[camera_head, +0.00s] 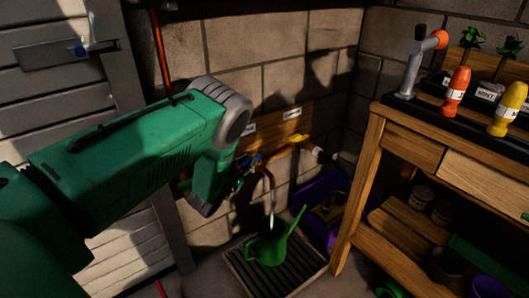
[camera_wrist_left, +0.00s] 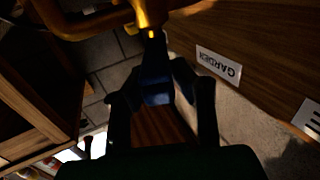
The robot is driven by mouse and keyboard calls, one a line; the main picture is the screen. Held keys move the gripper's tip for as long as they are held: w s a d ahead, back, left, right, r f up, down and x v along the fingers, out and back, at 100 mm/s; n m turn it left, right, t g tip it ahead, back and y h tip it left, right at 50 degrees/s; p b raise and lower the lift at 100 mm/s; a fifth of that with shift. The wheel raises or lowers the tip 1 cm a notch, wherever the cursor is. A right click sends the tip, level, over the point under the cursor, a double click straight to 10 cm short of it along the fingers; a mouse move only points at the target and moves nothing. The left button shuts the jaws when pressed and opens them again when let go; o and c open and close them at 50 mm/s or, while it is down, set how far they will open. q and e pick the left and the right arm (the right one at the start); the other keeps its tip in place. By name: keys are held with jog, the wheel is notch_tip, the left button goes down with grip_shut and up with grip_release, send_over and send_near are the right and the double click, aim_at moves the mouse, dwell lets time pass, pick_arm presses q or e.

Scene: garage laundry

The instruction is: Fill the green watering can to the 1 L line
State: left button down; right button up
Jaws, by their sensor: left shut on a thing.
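The green watering can (camera_head: 268,250) stands upright on a slatted drain grate (camera_head: 292,277) on the floor. A copper spout (camera_head: 268,185) comes down above it. A thin pale streak shows between the spout and the can; I cannot tell for sure that it is water. The can's 1 L line and its water level cannot be made out. My left gripper (camera_head: 238,178) is at the wall tap, partly hidden by my arm. In the left wrist view its fingers (camera_wrist_left: 158,100) are closed around the blue tap handle (camera_wrist_left: 156,88) on a brass body. My right gripper is not in view.
A "GARDEN" label (camera_wrist_left: 218,66) is on the wooden board by the tap. A yellow-handled tap (camera_head: 297,139) is just right of the blue one. A purple crate (camera_head: 318,205) stands behind the can. A wooden bench (camera_head: 352,200) with bottles and a grey stand is at right.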

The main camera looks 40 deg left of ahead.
aim_at(247, 160)
pick_arm(q)
jog(key=shift+a, duration=0.1)
jog(key=c, duration=1.4)
grip_release()
jog(key=shift+f, duration=0.1)
jog(key=shift+o, duration=0.2)
notch_tip(247, 160, up, 10)
jog(key=shift+f, duration=0.1)
